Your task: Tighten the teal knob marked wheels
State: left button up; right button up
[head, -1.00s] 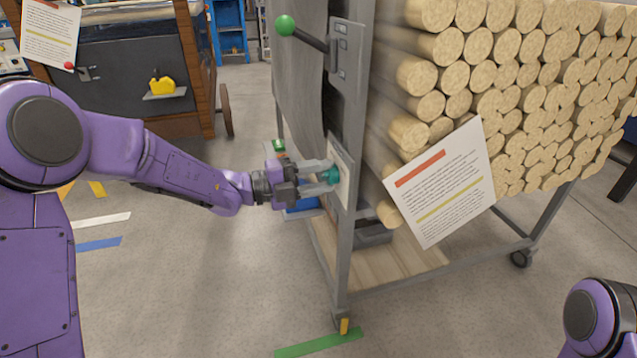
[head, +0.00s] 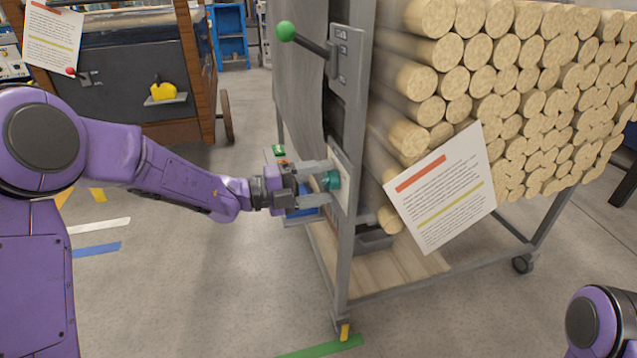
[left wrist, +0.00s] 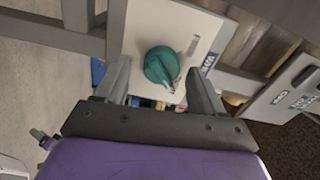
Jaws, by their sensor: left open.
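The teal knob (head: 331,180) sits on a pale plate (head: 345,163) fixed to the cart's grey upright. It shows as a round knob with a ridge in the left wrist view (left wrist: 160,66), on its white plate (left wrist: 188,22). My left gripper (head: 322,181) is open, with one finger above and one below the knob in the head view. In the left wrist view its fingers (left wrist: 162,84) stand apart on either side of the knob, with gaps showing. The marking by the knob is too small to read. Part of my right arm shows at the lower right; its gripper is out of view.
The grey cart frame (head: 349,240) holds stacked round logs (head: 500,85). A green-ended lever (head: 286,31) stands above the knob plate. A paper sheet (head: 440,190) hangs on the log side. A wooden cabinet (head: 130,80) stands at the back left; the floor between is clear.

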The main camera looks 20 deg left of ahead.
pick_arm(q)
jog(key=p+v, duration=0.2)
jog(key=v, duration=0.8)
jog(key=shift+s+a, duration=0.1)
jog(key=shift+s, duration=0.05)
